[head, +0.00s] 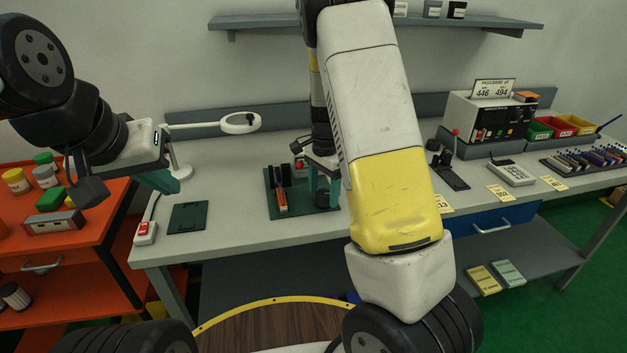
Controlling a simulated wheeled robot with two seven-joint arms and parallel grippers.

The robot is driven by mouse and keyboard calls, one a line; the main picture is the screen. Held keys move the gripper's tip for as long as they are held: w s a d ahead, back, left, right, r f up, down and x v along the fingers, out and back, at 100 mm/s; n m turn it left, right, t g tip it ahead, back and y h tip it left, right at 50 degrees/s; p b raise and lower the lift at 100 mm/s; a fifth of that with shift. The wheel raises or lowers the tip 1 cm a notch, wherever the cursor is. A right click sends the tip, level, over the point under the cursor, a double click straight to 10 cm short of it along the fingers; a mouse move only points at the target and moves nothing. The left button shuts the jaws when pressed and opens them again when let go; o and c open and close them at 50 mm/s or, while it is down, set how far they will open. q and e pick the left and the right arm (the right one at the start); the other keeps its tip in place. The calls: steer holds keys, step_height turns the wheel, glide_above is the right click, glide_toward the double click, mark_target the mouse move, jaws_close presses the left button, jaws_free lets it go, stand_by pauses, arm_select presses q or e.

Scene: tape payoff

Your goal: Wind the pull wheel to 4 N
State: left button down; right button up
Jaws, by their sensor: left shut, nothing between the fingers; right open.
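A dark green fixture board (274,208) lies on the grey bench, with black upright parts and an orange strip (281,207) on it. A small dark round part (322,199) on its right side shows between the fingers of my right gripper (322,186). It may be the pull wheel, but my arm hides much of it and I cannot tell. My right gripper is open and points down over it; contact is unclear. A small red part (299,164) shows behind the board. My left gripper (167,183) is shut and empty, above the bench's left end. No force reading is legible.
A ring-lamp (240,123), a flat dark green plate (188,216) and a red-switched box (145,232) are on the bench's left. A tester (489,121), colored bins (562,125) and a keypad device (510,173) stand right. An orange cart (101,210) is far left.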

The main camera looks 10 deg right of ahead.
mark_target(324, 193)
step_height(324, 193, up, 7)
steer(key=shift+r, duration=0.15)
stand_by(0.4)
steer(key=shift+s+r, duration=0.1)
steer(key=shift+r, duration=0.05)
steer(key=s+a+r+n+t+y, duration=0.1)
steer(key=s+r+n+t, duration=0.2)
steer(key=s, duration=0.9)
steer(key=s+a+r+n+t+y, duration=0.1)
steer(key=s+r+n+t, duration=0.2)
steer(key=s+r+n, duration=0.6)
step_height(324, 193, up, 4)
steer(key=s, duration=0.2)
steer(key=shift+s+n, duration=0.4)
stand_by(0.6)
